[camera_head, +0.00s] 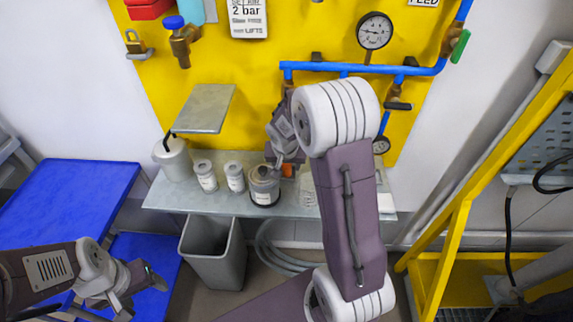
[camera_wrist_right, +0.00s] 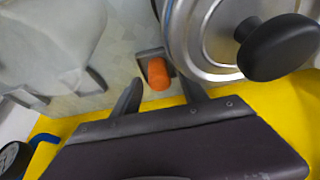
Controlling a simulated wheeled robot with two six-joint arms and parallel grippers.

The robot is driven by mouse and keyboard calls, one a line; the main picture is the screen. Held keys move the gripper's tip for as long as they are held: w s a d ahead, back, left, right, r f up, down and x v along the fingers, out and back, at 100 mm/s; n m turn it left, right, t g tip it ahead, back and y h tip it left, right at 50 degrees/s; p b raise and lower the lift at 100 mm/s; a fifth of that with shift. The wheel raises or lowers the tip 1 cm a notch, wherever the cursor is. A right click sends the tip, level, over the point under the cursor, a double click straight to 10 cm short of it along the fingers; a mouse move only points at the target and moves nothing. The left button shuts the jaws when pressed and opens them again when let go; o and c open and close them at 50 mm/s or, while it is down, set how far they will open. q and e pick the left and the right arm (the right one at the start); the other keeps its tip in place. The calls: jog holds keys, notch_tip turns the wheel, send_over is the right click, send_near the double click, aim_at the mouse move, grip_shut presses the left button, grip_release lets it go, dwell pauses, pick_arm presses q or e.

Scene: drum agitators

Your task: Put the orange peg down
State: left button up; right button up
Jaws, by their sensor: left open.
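The orange peg (camera_head: 288,170) is on the grey shelf (camera_head: 222,201), just right of a lidded metal pot (camera_head: 264,186). In the right wrist view the peg (camera_wrist_right: 158,74) stands at a small dark square piece (camera_wrist_right: 143,53); whether it sits in it or on it I cannot tell. My right gripper (camera_wrist_right: 160,90) is open, with its fingers apart on either side of the peg and no visible contact. In the head view my right arm partly hides that hand. My left gripper (camera_head: 150,278) is open and empty at the lower left, away from the shelf.
The pot's black knob (camera_wrist_right: 279,47) is close beside the right finger. White cans (camera_head: 205,176) and a white container (camera_head: 172,158) stand left on the shelf. A yellow panel (camera_head: 270,80) with blue pipes rises behind. A grey bin (camera_head: 213,252) is below.

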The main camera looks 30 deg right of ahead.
pick_arm(q)
jog(key=shift+r+p, duration=0.85)
pick_arm(e)
jog(key=v, duration=1.2)
jog(key=shift+r, duration=0.25)
